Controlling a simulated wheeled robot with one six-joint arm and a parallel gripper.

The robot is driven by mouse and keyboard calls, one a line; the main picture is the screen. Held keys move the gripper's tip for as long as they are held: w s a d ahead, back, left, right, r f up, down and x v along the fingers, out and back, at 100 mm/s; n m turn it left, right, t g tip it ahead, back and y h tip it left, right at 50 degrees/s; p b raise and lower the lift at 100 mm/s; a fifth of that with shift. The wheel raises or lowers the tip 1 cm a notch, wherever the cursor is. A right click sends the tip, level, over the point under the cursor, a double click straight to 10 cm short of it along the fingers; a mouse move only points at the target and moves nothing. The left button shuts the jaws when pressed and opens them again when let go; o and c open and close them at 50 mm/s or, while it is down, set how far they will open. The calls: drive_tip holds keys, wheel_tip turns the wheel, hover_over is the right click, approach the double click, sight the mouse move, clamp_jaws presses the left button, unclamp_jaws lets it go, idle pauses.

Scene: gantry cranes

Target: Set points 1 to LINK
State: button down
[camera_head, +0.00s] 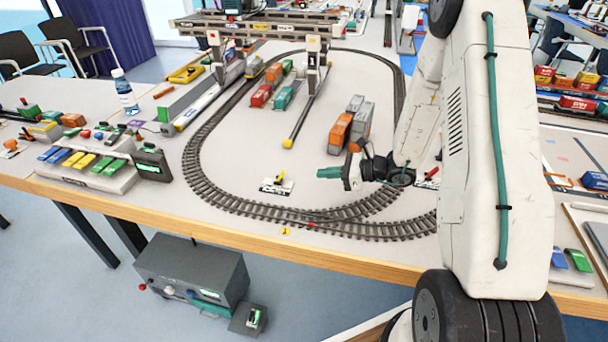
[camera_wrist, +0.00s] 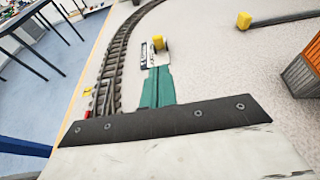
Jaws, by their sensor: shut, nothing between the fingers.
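A small points lever with a yellow handle (camera_head: 279,176) stands on a dark base with a white label, inside the track loop near its front bend. Its yellow handle also shows in the wrist view (camera_wrist: 158,42), just beyond my fingertips. The lettering on its label is too small to read. My gripper (camera_head: 322,173) has teal fingers, is shut and empty, and is to the right of the lever, apart from it in the head view. In the wrist view the fingers (camera_wrist: 157,77) point at the lever and partly cover its base. A second lever with a red handle (camera_head: 432,172) is partly hidden by my arm.
The oval track (camera_head: 205,182) curves around the lever, with a yellow tag (camera_head: 285,231) by its front junction. Orange and grey containers (camera_head: 340,132) stand behind my gripper. A gantry crane (camera_head: 270,32) spans the back. The table is clear between gripper and lever.

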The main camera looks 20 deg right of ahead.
sight(281, 176)
drive_tip(key=x, duration=0.9)
drive_tip(key=shift+w+a+f, duration=0.1)
drive_tip(key=shift+w+a, duration=0.05)
drive_tip(key=shift+a, duration=0.1)
drive_tip(key=shift+d, duration=0.1)
